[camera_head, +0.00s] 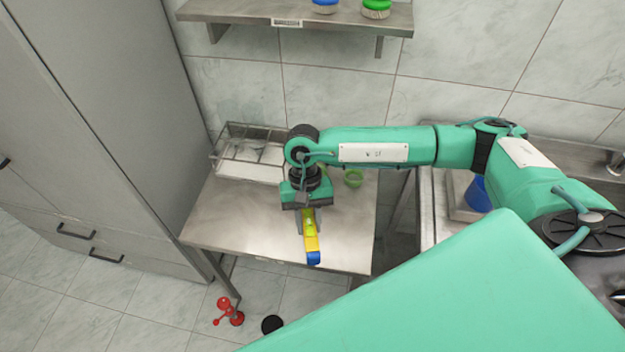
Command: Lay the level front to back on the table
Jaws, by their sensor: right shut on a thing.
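The level is a yellow bar with a blue end (312,240), seen from above in the head view. It points from the gripper toward the table's front edge, nearly front to back. My right gripper (306,214) is over the middle of the steel table (230,215) and is shut on the level near its far end. The far end is hidden under the gripper. I cannot tell whether the level touches the table top. My left gripper is not in view.
A wire-framed tray (232,168) stands at the table's back left. A sink counter with a blue container (478,195) is at right. A red object (229,312) and a black disc (271,324) lie on the floor.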

